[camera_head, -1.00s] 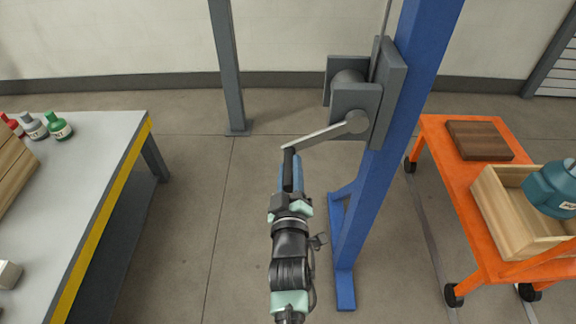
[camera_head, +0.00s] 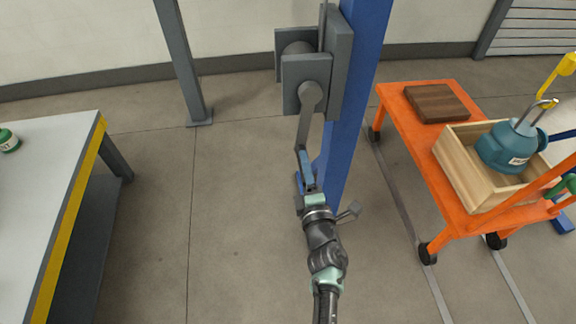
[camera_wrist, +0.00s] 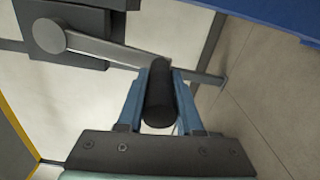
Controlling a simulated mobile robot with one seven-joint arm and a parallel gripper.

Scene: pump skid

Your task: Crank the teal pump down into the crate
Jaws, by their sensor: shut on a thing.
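The teal pump (camera_head: 500,148) is at the right of the head view, its lower part inside the open wooden crate (camera_head: 462,178). I cannot tell whether it touches the crate floor. A yellow hook (camera_head: 563,68) is above the pump at its metal lifting loop (camera_head: 540,108). The grey winch (camera_head: 305,72) is on the blue post, and its crank arm (camera_head: 305,120) points down. My gripper (camera_head: 305,168) is at the crank's lower end. In the wrist view, its blue fingers are shut on the black crank handle (camera_wrist: 160,95), one on each side.
The crate stands on an orange cart (camera_head: 425,160) with a dark wooden block (camera_head: 436,102) behind it. The blue post (camera_head: 357,75) rises close beside my gripper. A workbench (camera_head: 50,170) with a yellow edge is at the left. Open floor lies between bench and post.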

